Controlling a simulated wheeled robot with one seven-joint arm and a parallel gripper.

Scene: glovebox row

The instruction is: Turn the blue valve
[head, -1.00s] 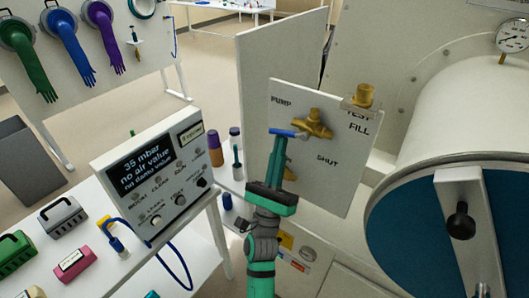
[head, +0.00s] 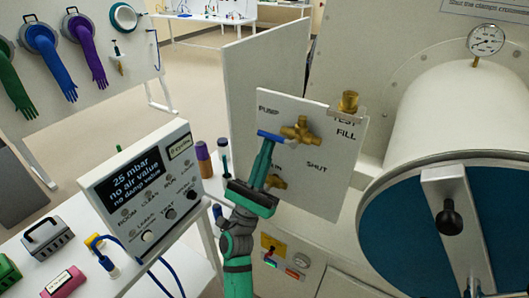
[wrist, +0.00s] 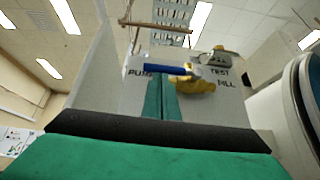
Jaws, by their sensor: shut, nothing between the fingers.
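The blue valve is a blue lever (head: 270,137) on a brass body (head: 300,131), mounted on a white panel (head: 331,135). The lever points left from the body, under the word PUMP. It also shows in the wrist view as a blue bar (wrist: 165,68) beside the yellow brass body (wrist: 195,83). My gripper (head: 266,143) is at the lever, with its green fingers pointing up to it. In the wrist view the fingers (wrist: 162,80) are side by side and closed, with the lever across their tips. I cannot tell whether they touch it.
A second brass fitting (head: 276,182) is lower on the panel, partly behind my gripper. A brass port (head: 349,102) tops the panel near TEST. A display box (head: 150,180) reads 25 mbar at left. A white cylinder with a blue door (head: 395,235) stands close at right.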

